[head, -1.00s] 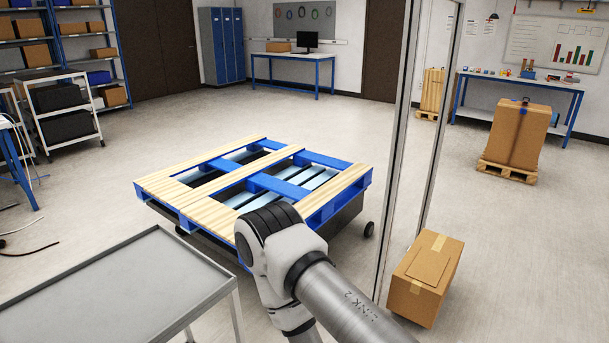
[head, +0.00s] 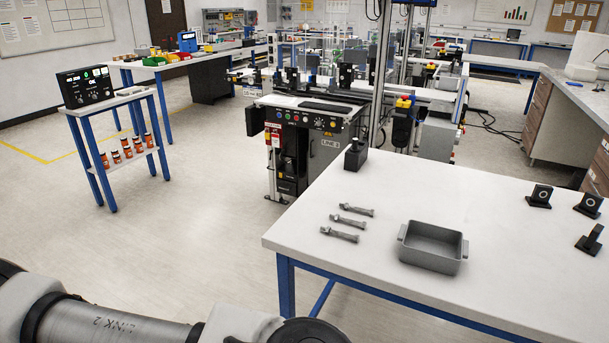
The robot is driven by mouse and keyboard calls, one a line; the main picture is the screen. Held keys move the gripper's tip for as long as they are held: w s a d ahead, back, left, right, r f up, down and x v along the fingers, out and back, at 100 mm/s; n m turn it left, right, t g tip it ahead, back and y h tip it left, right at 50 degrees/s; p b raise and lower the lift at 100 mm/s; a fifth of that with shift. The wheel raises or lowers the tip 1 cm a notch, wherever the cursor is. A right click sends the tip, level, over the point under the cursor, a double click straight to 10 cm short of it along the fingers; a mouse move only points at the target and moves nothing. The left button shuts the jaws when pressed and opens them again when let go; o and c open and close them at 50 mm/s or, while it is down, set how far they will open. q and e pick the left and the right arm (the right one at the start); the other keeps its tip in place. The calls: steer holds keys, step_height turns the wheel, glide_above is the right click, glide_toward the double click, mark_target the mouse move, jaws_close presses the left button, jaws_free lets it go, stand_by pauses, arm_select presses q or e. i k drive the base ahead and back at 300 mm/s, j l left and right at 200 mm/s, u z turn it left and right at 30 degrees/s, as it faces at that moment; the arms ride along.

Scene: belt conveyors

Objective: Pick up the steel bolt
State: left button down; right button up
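Several steel-grey parts lie on a white table: three bolts in a loose row to the left of a grey bin. The far bolt (head: 356,209), the middle bolt (head: 348,221) and the near bolt (head: 339,234) lie flat and roughly parallel, apart from each other. I cannot tell which one the task means. The grey bin (head: 432,261) has side handles and looks empty. Neither gripper is in view. Only links of one of my arms show along the bottom left, short of the table.
The white table (head: 480,215) has blue legs. A black block (head: 355,155) stands at its far left corner, and black fixtures (head: 588,205) stand at the right. A blue-legged stand (head: 125,100) with a power unit is at the left. Open floor lies left of the table.

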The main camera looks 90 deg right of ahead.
mark_target(345, 206)
steer(key=l+z, duration=0.1)
steer(key=z, duration=3.05)
